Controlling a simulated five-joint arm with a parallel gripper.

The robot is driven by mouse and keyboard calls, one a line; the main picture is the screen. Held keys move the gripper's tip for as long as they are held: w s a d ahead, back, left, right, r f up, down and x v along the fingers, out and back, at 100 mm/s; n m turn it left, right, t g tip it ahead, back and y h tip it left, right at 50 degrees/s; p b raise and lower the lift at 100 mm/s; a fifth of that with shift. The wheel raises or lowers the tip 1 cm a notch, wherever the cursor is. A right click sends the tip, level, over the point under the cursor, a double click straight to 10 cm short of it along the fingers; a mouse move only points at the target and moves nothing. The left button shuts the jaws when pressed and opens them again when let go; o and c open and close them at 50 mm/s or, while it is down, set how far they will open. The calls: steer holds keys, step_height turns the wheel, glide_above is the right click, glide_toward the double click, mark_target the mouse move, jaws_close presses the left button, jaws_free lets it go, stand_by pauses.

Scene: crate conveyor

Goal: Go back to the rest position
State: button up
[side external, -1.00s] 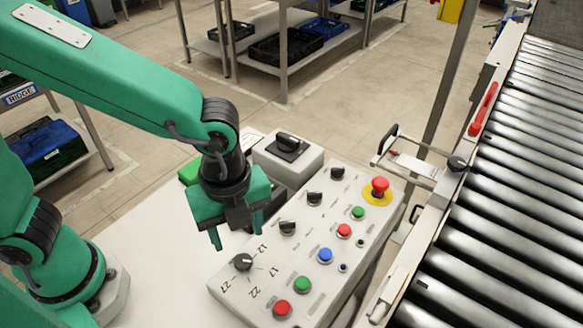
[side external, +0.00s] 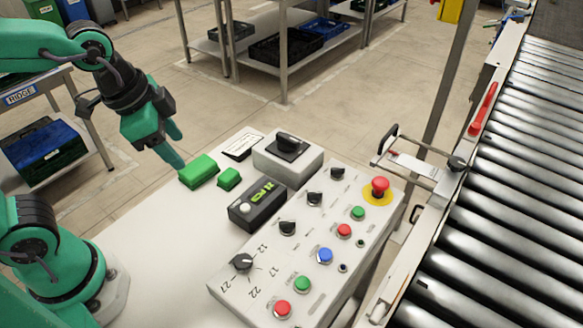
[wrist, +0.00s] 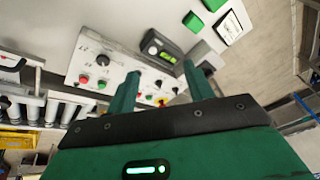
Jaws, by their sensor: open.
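My gripper (side external: 175,150) is raised at the left in the side view, above and behind the white table (side external: 150,235). It is tilted down to the right, clear of the control panel. In the wrist view its two green fingers (wrist: 158,92) stand apart with nothing between them. The white control panel (side external: 225,285) carries several knobs and coloured buttons. It also shows in the wrist view (wrist: 85,62), beyond the fingers.
Two green blocks (side external: 198,171), a black display box (side external: 257,205) and a grey box with a black switch (side external: 290,155) are on the table. A roller conveyor (side external: 500,200) runs along the right. Shelves (side external: 330,45) stand behind on open floor.

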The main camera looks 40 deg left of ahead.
steer(key=s+a+r+n+t+y, duration=0.1)
steer(key=s+a+r+n+t, duration=0.1)
steer(key=a+n, duration=0.4)
steer(key=shift+s+a+r+n, duration=0.15)
steer(key=shift+s+n, duration=0.15)
steer(key=shift+n, duration=0.5)
